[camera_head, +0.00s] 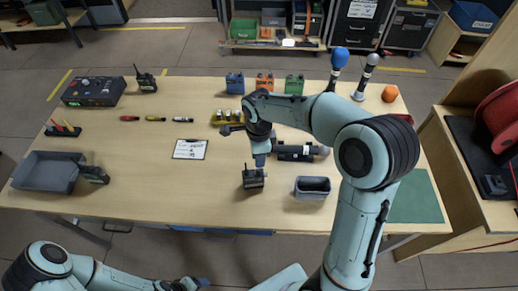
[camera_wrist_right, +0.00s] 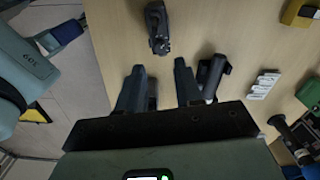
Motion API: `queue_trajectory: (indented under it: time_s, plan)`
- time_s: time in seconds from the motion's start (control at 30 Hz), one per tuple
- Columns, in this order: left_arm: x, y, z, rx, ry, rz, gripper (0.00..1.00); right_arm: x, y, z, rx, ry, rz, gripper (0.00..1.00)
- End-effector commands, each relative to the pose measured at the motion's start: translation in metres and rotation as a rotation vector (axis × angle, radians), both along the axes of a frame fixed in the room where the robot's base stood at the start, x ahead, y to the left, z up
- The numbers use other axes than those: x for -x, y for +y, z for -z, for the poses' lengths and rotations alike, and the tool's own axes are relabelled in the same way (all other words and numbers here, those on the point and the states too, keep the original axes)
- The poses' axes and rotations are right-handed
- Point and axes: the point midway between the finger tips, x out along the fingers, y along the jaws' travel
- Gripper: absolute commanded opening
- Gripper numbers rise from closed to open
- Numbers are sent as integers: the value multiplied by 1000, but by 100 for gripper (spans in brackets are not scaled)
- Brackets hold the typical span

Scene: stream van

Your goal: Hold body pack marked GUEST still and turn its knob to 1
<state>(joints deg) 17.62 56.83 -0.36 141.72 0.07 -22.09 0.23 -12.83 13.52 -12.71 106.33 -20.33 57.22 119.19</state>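A small dark body pack (camera_head: 253,179) stands near the middle front of the table. Similar dark packs stand at the back left (camera_head: 147,83) and beside the grey tray (camera_head: 95,174). No GUEST marking or knob number is legible. My right gripper (camera_head: 260,161) is just above and behind the middle pack. In the right wrist view its two fingers (camera_wrist_right: 160,68) are apart, and a dark device (camera_wrist_right: 158,27) shows beyond the fingertips, with a visible gap. My left gripper (camera_head: 192,284) is low at the bottom edge, in front of the table; its finger opening is unclear.
A grey bin (camera_head: 312,187) and dark cylinders (camera_head: 296,152) are right of the middle pack.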

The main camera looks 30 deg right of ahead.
Motion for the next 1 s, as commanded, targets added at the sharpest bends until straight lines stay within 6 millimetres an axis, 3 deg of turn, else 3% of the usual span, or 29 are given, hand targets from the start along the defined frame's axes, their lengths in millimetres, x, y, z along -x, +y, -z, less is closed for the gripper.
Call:
queue_trajectory:
  time_s: [0.4,0.63,1.0]
  plan:
    - [21,0,20,0,23,0,71,2,-1,46,0,5,-243,35]
    - [-3,0,-3,0,-5,1,71,-2,-1,38,0,-2,-598,35]
    - [-6,0,-5,0,-7,1,71,-1,0,8,0,-1,-307,35]
